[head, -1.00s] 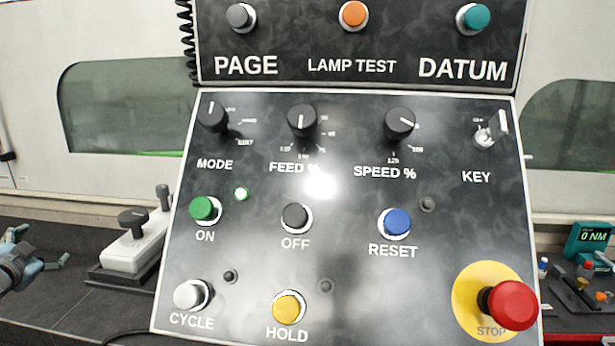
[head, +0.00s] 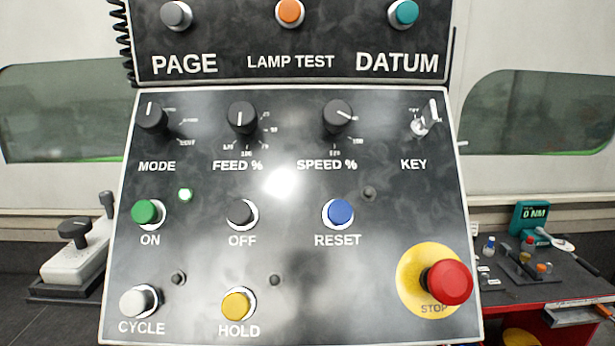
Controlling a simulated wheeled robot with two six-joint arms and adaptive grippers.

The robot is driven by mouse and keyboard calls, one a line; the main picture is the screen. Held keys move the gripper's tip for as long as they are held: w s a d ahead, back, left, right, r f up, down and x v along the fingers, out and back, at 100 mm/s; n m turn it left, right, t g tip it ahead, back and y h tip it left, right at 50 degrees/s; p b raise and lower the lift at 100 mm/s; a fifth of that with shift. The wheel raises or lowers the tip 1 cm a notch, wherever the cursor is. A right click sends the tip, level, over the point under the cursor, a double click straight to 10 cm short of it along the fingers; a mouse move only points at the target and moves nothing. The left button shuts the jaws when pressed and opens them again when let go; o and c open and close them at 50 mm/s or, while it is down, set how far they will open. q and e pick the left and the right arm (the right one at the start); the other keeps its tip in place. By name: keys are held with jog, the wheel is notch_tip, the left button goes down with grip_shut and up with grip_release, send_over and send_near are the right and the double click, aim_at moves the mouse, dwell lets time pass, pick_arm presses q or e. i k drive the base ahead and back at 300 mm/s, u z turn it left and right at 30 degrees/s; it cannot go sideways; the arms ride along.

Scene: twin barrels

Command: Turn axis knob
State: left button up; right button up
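No knob in view carries a readable axis label. A white box (head: 70,268) stands at the left on a dark base, partly hidden by the panel. It has a dark knob (head: 75,229) on top and a smaller upright dark knob (head: 107,204) behind. The control panel (head: 225,265) fills the middle, with the MODE knob (head: 151,115), FEED % knob (head: 240,116) and SPEED % knob (head: 337,115). Neither of my grippers is in view.
The panel has several buttons and a red STOP button (head: 449,282) on a yellow disc. A key (head: 423,120) sits at its upper right. A red-edged bench (head: 545,293) with small tools and a teal 0 NM meter (head: 530,217) stands at the right.

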aim_at(106, 198)
jog(key=k, duration=1)
jog(key=z, duration=0.85)
jog(key=i, duration=0.65)
jog(key=u, duration=2.05)
jog(key=i, duration=0.5)
jog(key=u, duration=0.15)
